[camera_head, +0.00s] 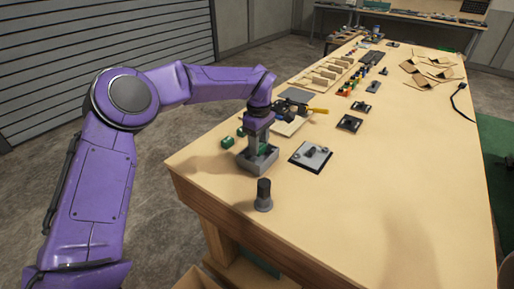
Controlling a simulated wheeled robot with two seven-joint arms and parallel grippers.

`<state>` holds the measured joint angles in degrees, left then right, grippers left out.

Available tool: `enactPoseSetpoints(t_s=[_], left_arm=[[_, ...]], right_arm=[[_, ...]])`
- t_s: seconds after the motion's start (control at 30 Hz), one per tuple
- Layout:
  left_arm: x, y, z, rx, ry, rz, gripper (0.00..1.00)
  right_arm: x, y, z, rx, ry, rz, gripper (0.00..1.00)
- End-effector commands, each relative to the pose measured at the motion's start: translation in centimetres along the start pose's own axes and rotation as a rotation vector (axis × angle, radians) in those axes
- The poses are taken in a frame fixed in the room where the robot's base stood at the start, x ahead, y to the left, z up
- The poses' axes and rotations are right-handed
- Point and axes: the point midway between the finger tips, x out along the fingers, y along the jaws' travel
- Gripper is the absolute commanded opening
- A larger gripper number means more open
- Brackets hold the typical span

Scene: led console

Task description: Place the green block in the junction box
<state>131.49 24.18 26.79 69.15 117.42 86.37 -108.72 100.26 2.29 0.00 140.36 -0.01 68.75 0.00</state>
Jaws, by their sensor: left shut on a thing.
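The junction box looks like the small grey open box (262,165) near the table's left front edge. My left gripper (262,148) points down into it. The gripper is shut on a green block (263,149), of which only a little green shows between the fingers, at the box opening. I cannot tell whether the block touches the box floor. Another green block (227,142) lies on the table left of the box, and a further small green piece (240,132) lies just behind it. My right gripper is not in view.
A dark knob on a grey base (263,195) stands in front of the box. A grey plate with dark fittings (311,156) lies to the right. A yellow-handled tool (316,111) and a wooden rack (326,75) are farther back. The table's right front (390,210) is clear.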

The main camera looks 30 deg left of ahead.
Motion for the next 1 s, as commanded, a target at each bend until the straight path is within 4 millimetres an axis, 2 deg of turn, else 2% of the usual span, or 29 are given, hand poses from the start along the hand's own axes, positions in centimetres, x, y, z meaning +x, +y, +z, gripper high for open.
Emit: enactPoseSetpoints(t_s=[0.1, 0.2, 0.57, 0.6, 0.67, 1.0], left_arm=[[2.1, 0.1, -0.2, 0.0, 0.001, -0.005, 0.14], [3.2, 0.1, -0.1, 0.0, 0.0, -0.002, 0.14], [3.8, 0.1, -0.1, -0.001, -0.001, -0.002, 0.14], [3.7, 0.1, -0.2, -0.001, 0.0, -0.002, 0.53], [3.7, 0.1, -0.2, -0.001, 0.0, -0.002, 0.69], [3.1, 0.2, -0.2, -0.001, 0.001, 0.0, 0.69]], right_arm=[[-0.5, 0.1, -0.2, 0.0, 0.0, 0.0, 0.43], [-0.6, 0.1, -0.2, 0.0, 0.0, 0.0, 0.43], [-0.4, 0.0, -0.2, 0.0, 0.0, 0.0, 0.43], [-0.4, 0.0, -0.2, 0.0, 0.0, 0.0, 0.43], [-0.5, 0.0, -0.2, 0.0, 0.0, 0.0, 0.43], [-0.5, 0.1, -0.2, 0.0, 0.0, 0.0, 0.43]])
